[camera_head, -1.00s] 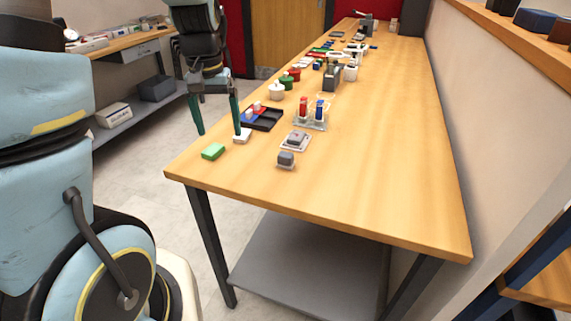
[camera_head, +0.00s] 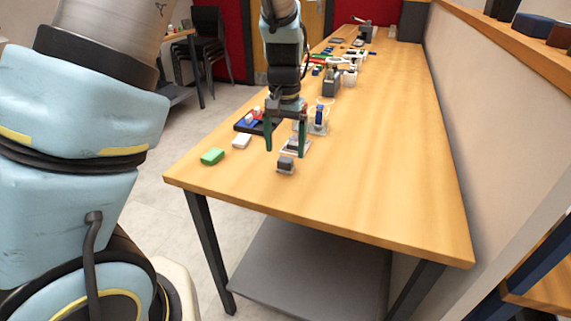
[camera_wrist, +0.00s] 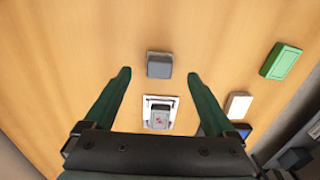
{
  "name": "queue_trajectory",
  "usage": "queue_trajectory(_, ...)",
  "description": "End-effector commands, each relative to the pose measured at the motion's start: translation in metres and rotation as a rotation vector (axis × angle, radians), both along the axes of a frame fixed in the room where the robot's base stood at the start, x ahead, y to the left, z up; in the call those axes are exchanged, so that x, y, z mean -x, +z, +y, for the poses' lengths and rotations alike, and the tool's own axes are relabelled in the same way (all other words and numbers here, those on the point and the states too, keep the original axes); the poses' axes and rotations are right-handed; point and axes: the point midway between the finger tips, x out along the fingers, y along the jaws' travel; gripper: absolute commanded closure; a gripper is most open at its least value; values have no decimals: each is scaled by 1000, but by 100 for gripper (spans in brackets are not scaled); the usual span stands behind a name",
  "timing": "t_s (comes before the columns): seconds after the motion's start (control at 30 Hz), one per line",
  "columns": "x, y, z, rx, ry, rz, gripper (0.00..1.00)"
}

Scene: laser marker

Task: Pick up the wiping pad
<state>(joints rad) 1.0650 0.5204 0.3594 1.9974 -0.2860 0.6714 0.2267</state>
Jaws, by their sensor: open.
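My gripper (camera_head: 285,152) is open and points down over the near part of the long wooden table. A small dark grey block (camera_head: 286,165), perhaps the wiping pad, sits on the table near the fingertips. In the wrist view this grey block (camera_wrist: 159,65) lies between the fingertip lines, apart from both fingers. Behind it is a grey piece with a red mark (camera_wrist: 159,119) on a white square plate (camera_wrist: 147,109), partly hidden in the head view.
A green block (camera_head: 212,157) and a white block (camera_head: 242,142) lie to the left. A dark tray (camera_head: 240,127) and a clear stand with a blue item (camera_head: 319,119) are farther back. The table's right side (camera_head: 390,160) is clear, beside a wall.

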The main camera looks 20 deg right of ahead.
Motion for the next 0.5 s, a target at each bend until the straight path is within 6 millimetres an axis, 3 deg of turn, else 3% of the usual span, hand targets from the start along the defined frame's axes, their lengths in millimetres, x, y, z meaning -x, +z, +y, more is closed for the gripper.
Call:
queue_trajectory(0.3, 4, -42, 4, -3, 3, 2, 10)
queue_trajectory(0.5, 4, -50, 3, -1, 1, -1, 10)
